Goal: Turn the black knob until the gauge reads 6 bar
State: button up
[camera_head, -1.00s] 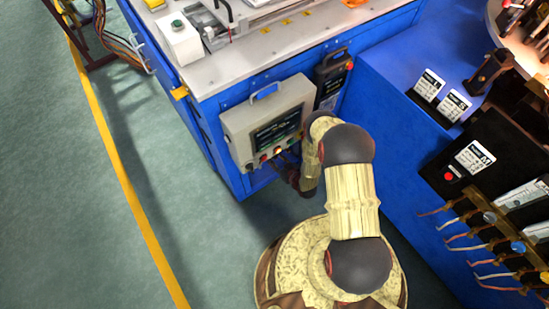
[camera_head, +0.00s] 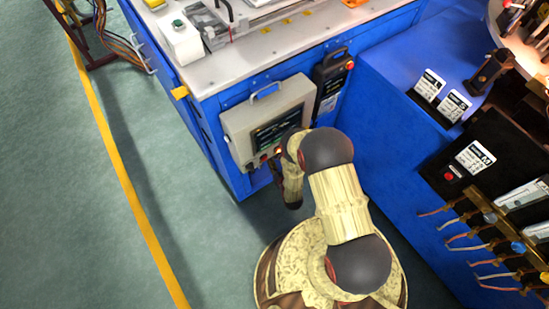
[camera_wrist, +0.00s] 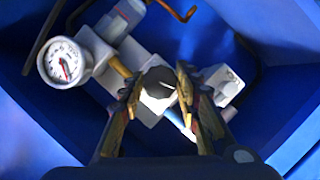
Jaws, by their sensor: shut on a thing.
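The black knob (camera_wrist: 159,76) shows in the wrist view between the two fingers of my gripper (camera_wrist: 158,92). The round white gauge (camera_wrist: 64,62) is to the left of the knob, with a red needle; the reading is too small to tell.
A grey control box (camera_head: 268,122) with a screen and buttons hangs on the blue cabinet, close to my arm. A black pendant (camera_head: 330,80) hangs beside it. Pipe fittings (camera_wrist: 112,22) surround the knob. Open floor (camera_head: 60,200) lies to the left.

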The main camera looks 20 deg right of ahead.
jog(key=n+t+h, duration=0.1)
jog(key=n+t, duration=0.1)
jog(key=n, duration=0.2)
jog(key=shift+a+f, duration=0.1)
jog(key=shift+f, duration=0.05)
jog(key=n+t, duration=0.1)
jog(key=n, duration=0.3)
jog(key=shift+n+t+h, duration=0.4)
dwell(0.4)
jog(key=o, duration=1.1)
jog(key=shift+o, duration=0.2)
jog(key=shift+s, duration=0.1)
jog(key=s, duration=0.7)
jog(key=shift+s+a+f, duration=0.15)
jog(key=shift+a+f, duration=0.1)
